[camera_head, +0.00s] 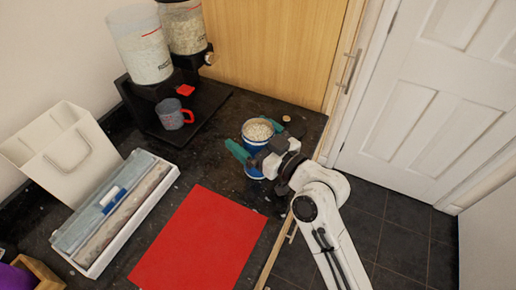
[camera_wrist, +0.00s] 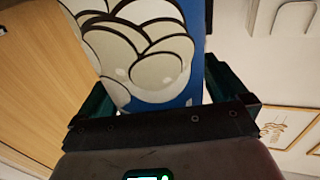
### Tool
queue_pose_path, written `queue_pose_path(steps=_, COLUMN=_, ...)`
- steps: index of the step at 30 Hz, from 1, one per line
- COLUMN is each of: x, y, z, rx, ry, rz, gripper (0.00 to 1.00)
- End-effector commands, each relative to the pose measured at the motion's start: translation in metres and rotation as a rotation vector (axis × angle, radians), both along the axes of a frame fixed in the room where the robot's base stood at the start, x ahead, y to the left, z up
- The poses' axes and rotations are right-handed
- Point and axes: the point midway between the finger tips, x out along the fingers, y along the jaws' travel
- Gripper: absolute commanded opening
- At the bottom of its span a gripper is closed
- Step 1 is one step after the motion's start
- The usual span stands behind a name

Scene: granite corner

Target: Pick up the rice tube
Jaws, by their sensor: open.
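The rice tube (camera_head: 257,131) is a blue cylinder with pale grains showing at its open top. It stands upright on the dark counter near its right edge. In the wrist view the tube (camera_wrist: 150,50) fills the space between the fingers, showing blue with white, dark-outlined rounded shapes. My gripper (camera_head: 260,139) is open, with one teal finger on each side of the tube. The gripper (camera_wrist: 155,92) also shows at close range in the wrist view. I cannot tell whether either finger touches the tube. The gripper's palm hides part of the tube's front.
A red mat (camera_head: 200,240) lies in front of the tube. A grey mug with a red handle (camera_head: 172,114) stands below the grain dispensers (camera_head: 140,45). A white bag (camera_head: 60,150) and a long box (camera_head: 115,210) are at left. The dark floor (camera_head: 390,235) lies right of the counter.

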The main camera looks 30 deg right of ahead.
Motion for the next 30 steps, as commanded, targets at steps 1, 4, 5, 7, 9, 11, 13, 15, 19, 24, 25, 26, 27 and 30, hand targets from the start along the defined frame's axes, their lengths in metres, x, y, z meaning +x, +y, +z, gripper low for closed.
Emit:
queue_pose_path(steps=1, x=-0.0001, y=0.0001, z=-0.0002, rx=0.000, ry=0.000, rz=0.000, gripper=1.00)
queue_pose_path(steps=4, x=-0.0003, y=0.0000, z=-0.0002, rx=0.000, ry=0.000, rz=0.000, gripper=0.94)
queue_pose_path(steps=5, x=-0.0003, y=-0.0001, z=-0.0002, rx=0.000, ry=0.000, rz=0.000, gripper=0.91)
queue_pose_path(steps=7, x=-0.0003, y=-0.0001, z=-0.0001, rx=0.000, ry=0.000, rz=0.000, gripper=0.85)
queue_pose_path(steps=9, x=-0.0004, y=-0.0001, z=-0.0001, rx=0.000, ry=0.000, rz=0.000, gripper=0.78)
queue_pose_path(steps=11, x=-0.0004, y=-0.0001, z=-0.0001, rx=0.000, ry=0.000, rz=0.000, gripper=0.72)
queue_pose_path(steps=13, x=-0.0004, y=-0.0001, z=-0.0001, rx=0.000, ry=0.000, rz=0.000, gripper=0.66)
queue_pose_path(steps=15, x=-0.0005, y=-0.0002, z=-0.0001, rx=0.000, ry=0.000, rz=0.000, gripper=0.59)
queue_pose_path(steps=19, x=-0.0005, y=-0.0002, z=0.0000, rx=0.000, ry=0.000, rz=0.000, gripper=0.46)
queue_pose_path(steps=24, x=-0.0003, y=-0.0003, z=0.0014, rx=0.000, ry=-0.003, rz=-0.001, gripper=0.32)
queue_pose_path(steps=25, x=-0.0003, y=-0.0003, z=0.0014, rx=0.000, ry=-0.003, rz=-0.001, gripper=0.32)
queue_pose_path(steps=26, x=-0.0003, y=-0.0003, z=0.0014, rx=0.000, ry=-0.003, rz=-0.001, gripper=0.32)
queue_pose_path(steps=27, x=-0.0003, y=-0.0003, z=0.0014, rx=0.000, ry=-0.003, rz=-0.001, gripper=0.32)
queue_pose_path(steps=30, x=-0.0003, y=-0.0003, z=0.0017, rx=0.000, ry=-0.003, rz=-0.001, gripper=0.32)
